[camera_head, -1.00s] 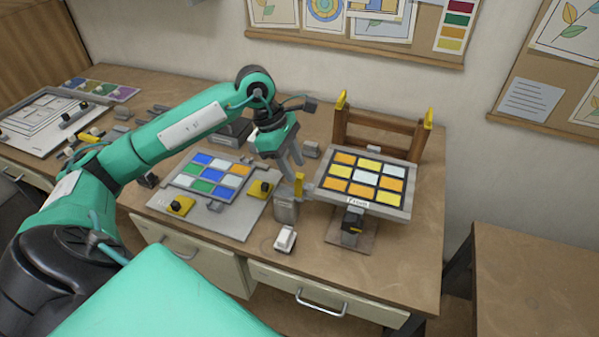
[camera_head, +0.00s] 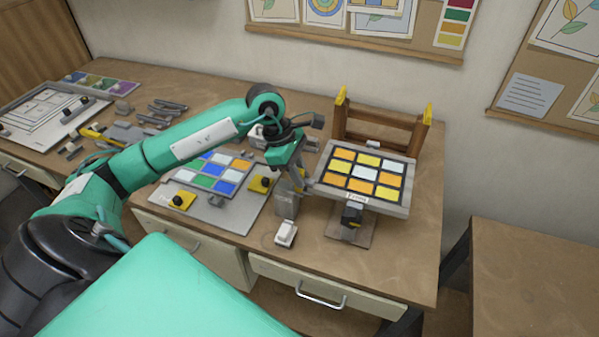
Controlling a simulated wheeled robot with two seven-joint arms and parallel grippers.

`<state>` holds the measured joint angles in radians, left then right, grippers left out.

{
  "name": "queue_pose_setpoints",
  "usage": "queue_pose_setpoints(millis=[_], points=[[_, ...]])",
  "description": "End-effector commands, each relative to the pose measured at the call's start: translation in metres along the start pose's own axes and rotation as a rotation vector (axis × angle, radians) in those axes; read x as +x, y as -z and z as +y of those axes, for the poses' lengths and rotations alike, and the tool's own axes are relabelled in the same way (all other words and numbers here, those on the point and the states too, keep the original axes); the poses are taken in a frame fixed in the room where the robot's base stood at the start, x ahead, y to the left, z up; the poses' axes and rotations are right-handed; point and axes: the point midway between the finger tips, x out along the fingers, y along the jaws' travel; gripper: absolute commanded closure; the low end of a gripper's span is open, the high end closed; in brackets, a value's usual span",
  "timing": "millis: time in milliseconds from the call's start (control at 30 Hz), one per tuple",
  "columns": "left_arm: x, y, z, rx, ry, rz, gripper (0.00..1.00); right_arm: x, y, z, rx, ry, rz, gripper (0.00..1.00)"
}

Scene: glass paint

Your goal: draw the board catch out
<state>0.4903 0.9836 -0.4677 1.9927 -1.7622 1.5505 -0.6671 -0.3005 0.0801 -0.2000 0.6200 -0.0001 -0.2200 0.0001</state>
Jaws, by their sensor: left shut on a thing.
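The board (camera_head: 385,207), a grey-edged panel of orange, yellow and pale squares, lies tilted on a stand with a small label at its front edge. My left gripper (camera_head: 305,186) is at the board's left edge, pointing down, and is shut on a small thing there. That thing is most likely the board catch; the fingers hide nearly all of it, so I cannot tell how far in it sits. My right gripper is not in view.
A wooden frame (camera_head: 378,129) with yellow tips stands behind the board. A grey box (camera_head: 285,207) and a small white-topped block (camera_head: 286,233) stand below the gripper. A second coloured panel (camera_head: 214,173) lies left on a grey plate. The table's right side is clear.

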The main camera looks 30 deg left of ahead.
Motion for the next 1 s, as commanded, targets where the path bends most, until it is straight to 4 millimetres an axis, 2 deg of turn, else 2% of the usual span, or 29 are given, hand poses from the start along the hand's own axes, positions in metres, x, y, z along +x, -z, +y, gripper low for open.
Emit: queue_pose_setpoints(millis=[100, 400, 767, 800, 900, 1000], points=[[0.0, 0.004, 0.001, -0.001, -0.001, 0.001, 1.0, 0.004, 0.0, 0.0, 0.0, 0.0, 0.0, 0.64], [-0.011, 0.033, 0.001, -0.002, -0.003, 0.002, 1.0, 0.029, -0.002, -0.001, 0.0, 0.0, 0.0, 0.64], [-0.016, 0.036, 0.001, -0.002, -0.002, 0.003, 1.0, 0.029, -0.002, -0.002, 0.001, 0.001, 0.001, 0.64], [-0.016, 0.036, 0.001, -0.002, -0.002, 0.003, 0.78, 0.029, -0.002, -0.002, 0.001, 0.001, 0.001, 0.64], [-0.016, 0.036, 0.001, -0.002, -0.002, 0.003, 0.6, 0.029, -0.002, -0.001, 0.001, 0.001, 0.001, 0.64], [-0.016, 0.036, 0.0, -0.001, -0.001, 0.002, 0.6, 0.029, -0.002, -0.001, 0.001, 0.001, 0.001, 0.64]])
